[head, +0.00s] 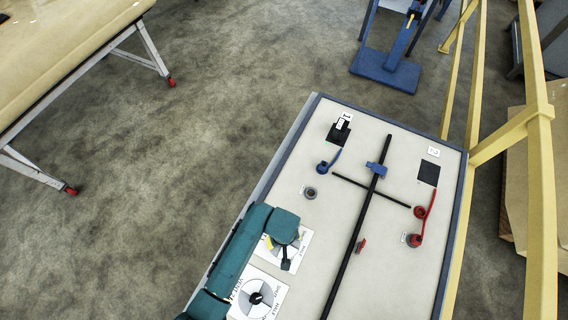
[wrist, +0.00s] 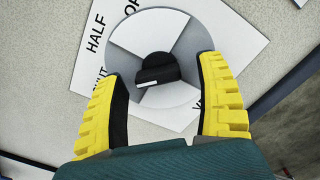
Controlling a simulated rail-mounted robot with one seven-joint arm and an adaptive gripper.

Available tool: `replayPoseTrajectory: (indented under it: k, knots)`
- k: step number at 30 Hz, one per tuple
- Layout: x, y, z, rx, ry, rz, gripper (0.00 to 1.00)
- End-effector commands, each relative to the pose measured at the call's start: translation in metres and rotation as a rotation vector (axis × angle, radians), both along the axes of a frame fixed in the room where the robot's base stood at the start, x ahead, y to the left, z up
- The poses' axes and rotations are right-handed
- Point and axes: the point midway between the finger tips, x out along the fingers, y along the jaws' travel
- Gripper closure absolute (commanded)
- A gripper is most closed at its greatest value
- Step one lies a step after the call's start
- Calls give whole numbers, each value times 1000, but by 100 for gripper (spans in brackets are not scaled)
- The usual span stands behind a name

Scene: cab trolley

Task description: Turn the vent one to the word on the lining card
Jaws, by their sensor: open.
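In the wrist view a black knob (wrist: 157,72) with a white mark on its lower edge sits on a round grey dial on a white card (wrist: 235,45). HALF is readable at upper left; OP and part of UT show beside it, the rest cut off or hidden. My gripper (wrist: 163,75) is open, its yellow fingers on either side of the knob. Whether they touch it I cannot tell. In the head view my gripper (head: 284,243) is over the upper of two dial cards; the lower dial (head: 258,297) has its own black knob. I cannot pick out the lining card.
The trolley panel (head: 330,215) carries black bars, a blue lever (head: 328,165), red levers (head: 425,215), a grey knob (head: 310,192) and number tags 1 (head: 346,117) and 2 (head: 433,152). A yellow rail (head: 541,190) stands along the right. Open floor lies left.

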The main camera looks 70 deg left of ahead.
Motion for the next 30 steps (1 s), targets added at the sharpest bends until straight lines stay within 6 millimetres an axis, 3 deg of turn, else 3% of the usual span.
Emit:
replayPoseTrajectory:
  k: [6, 16, 30]
  knots:
    - [0, 0, 0, 1, -1, 0, 32]
    - [0, 0, 0, 1, 0, 0, 93]
    - [0, 0, 2, 1, 1, -53, 93]
